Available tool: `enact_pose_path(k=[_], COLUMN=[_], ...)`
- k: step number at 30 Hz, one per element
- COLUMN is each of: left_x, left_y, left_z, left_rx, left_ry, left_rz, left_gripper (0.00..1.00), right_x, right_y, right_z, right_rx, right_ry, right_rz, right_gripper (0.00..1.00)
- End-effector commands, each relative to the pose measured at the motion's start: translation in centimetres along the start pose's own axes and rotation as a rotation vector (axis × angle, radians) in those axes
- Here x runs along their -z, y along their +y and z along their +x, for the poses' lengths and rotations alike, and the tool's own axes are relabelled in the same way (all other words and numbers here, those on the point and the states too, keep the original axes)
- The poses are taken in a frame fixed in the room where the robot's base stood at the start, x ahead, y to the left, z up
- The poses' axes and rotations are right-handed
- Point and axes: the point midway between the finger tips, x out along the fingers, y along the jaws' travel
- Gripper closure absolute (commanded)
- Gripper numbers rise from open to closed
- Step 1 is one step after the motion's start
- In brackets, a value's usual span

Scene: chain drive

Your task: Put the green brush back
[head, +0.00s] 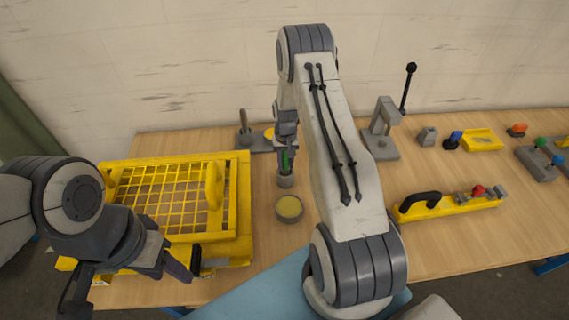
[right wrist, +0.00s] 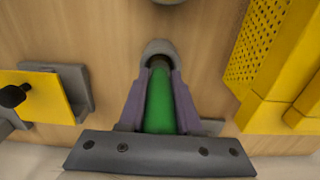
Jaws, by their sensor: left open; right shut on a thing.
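The green brush (head: 285,160) is held upright by my right gripper (head: 286,146), which is shut on it. In the right wrist view the brush (right wrist: 160,105) lies between the two purple fingers. Its dark lower end meets the mouth of a small grey cup (right wrist: 158,48). The cup (head: 285,182) stands on the table directly under the brush in the head view. I cannot tell how deep the brush is in the cup. My left gripper (head: 180,268) is open and empty at the front of the yellow mesh guard, apart from the brush.
A round tin with yellow contents (head: 289,208) stands just in front of the cup. The yellow mesh guard (head: 243,200) fills the left. A grey lever press (head: 381,145) and a yellow tool with a black handle (head: 440,206) are to the right.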

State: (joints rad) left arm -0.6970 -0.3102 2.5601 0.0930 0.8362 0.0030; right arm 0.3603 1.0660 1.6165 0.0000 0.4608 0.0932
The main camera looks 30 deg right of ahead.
Motion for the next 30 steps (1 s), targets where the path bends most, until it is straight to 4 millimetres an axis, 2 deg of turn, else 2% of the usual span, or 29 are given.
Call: enact_pose_path(k=[4,16,17,18,19,30], left_x=[0.0,0.0,0.0,0.0,0.0,0.0], left_y=[0.1,0.0,0.0,0.0,0.0,0.1], left_z=[-0.6,0.0,-0.2,-0.2,-0.2,-0.7], left_rx=[0.000,0.000,0.000,0.000,0.000,0.000], left_ry=[0.000,0.000,0.000,0.000,0.000,0.000], left_rz=[0.001,0.001,0.001,0.001,0.001,0.001], left_gripper=[0.50,0.50,0.50,0.50,0.50,0.50], right_x=[0.0,0.0,0.0,0.0,0.0,0.0], right_y=[-0.1,-0.3,-0.3,-0.3,-0.3,-0.3], right_z=[1.4,2.1,1.9,1.9,1.9,1.4], right_rx=[0.000,0.000,0.000,0.000,0.000,0.000], right_ry=[0.001,0.002,0.002,0.002,0.001,0.001], right_rz=[-0.001,-0.004,-0.004,-0.004,-0.004,-0.004], right_gripper=[1.00,1.00,0.56,0.41,0.37,0.37])
